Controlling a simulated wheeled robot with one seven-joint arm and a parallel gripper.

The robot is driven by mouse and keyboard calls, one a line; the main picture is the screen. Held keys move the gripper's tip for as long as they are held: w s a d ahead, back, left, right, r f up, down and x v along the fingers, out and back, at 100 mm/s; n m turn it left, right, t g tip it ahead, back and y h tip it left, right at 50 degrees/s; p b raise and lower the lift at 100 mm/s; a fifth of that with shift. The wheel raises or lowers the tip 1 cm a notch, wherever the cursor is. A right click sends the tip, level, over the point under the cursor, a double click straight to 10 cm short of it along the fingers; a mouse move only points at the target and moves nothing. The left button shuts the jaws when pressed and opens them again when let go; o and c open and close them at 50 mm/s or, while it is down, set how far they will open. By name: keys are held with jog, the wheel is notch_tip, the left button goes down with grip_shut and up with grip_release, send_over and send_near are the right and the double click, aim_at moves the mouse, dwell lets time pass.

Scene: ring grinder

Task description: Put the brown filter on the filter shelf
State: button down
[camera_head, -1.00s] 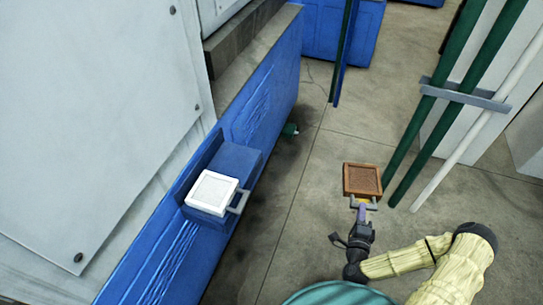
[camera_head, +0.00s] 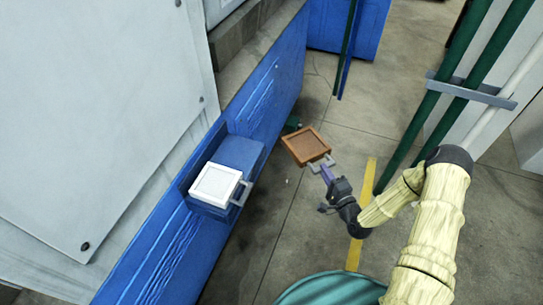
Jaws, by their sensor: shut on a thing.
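The brown filter (camera_head: 306,146) is a square, shallow, framed block with a grey handle. My gripper (camera_head: 326,171) is shut on that handle and holds the filter up over the floor, to the right of the blue machine. The filter shelf (camera_head: 238,153) is a blue ledge set into the machine's blue side. A white filter (camera_head: 215,184) with a grey handle lies on the near part of the shelf. The far part of the shelf is bare. The brown filter is apart from the shelf, with a gap between them.
The blue machine wall (camera_head: 262,98) runs along the left, below grey panels. Green and white pipes (camera_head: 467,88) stand on the right, joined by a grey bracket. A yellow floor stripe (camera_head: 362,215) lies behind my arm. A blue block (camera_head: 347,27) stands at the back.

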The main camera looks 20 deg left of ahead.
jog(key=a+r+n+g+y, duration=0.3)
jog(key=a+g, duration=0.1)
jog(key=a, duration=0.3)
jog(key=a+r+n+g+y, duration=0.3)
jog(key=a+g, duration=0.1)
jog(key=a, duration=0.3)
jog(key=a+f+n+g+b, duration=0.1)
jog(key=a+f+n+g, duration=0.1)
jog(key=a+f, duration=0.2)
jog(key=shift+a+g, duration=0.4)
jog(key=shift+f, duration=0.1)
jog(key=shift+f+b, duration=0.15)
jog(key=shift+b, duration=0.25)
jog(key=shift+w+f+b, duration=0.1)
jog(key=shift+f+b, duration=0.65)
jog(key=shift+f, duration=0.45)
jog(key=c, duration=1.3)
grip_release()
jog(key=shift+c, duration=0.2)
jog(key=shift+d, duration=0.1)
